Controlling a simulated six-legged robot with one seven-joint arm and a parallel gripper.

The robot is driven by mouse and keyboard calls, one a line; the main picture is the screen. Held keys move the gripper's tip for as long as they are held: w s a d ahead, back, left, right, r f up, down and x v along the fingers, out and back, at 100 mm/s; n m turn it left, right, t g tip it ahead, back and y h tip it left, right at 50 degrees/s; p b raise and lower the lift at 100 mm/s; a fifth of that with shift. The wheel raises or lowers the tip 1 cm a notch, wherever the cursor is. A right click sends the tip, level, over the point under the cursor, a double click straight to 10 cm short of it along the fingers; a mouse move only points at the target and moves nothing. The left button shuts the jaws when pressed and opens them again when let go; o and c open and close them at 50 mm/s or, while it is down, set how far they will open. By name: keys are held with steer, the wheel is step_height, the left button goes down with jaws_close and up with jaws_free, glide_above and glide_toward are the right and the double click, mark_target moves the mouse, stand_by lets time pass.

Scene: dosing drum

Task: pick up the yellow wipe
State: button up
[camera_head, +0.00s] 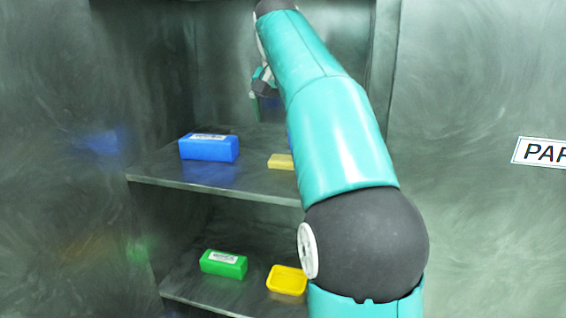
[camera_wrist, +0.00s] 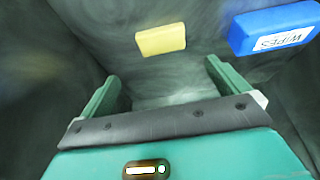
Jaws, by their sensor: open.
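The yellow wipe, a small pale yellow block, lies on the upper shelf (camera_head: 165,181) in the head view (camera_head: 280,161), its right end hidden by my arm. In the wrist view, a yellow block (camera_wrist: 161,40) lies beyond the fingertips, near the top middle, apart from them. My gripper (camera_wrist: 165,88) is open, with nothing between its two green fingers. In the head view my gripper (camera_head: 264,88) is small, above the upper shelf and partly hidden behind my arm.
A blue box (camera_head: 209,147) stands left of the wipe; a blue box labelled WIPES (camera_wrist: 272,27) shows in the wrist view. On the lower shelf are a green box (camera_head: 223,264) and a bright yellow dish-like item (camera_head: 287,280). Cabinet walls enclose both sides.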

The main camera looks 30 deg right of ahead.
glide_above(289, 159)
steer(key=s+a, duration=0.2)
step_height(289, 159, down, 7)
steer(key=shift+s+f, duration=0.1)
steer(key=shift+f, duration=0.05)
steer(key=shift+w+x, duration=0.15)
steer(key=shift+x, duration=1.3)
steer(key=shift+w+x, duration=0.15)
steer(key=shift+x, duration=1.25)
steer(key=c, duration=0.7)
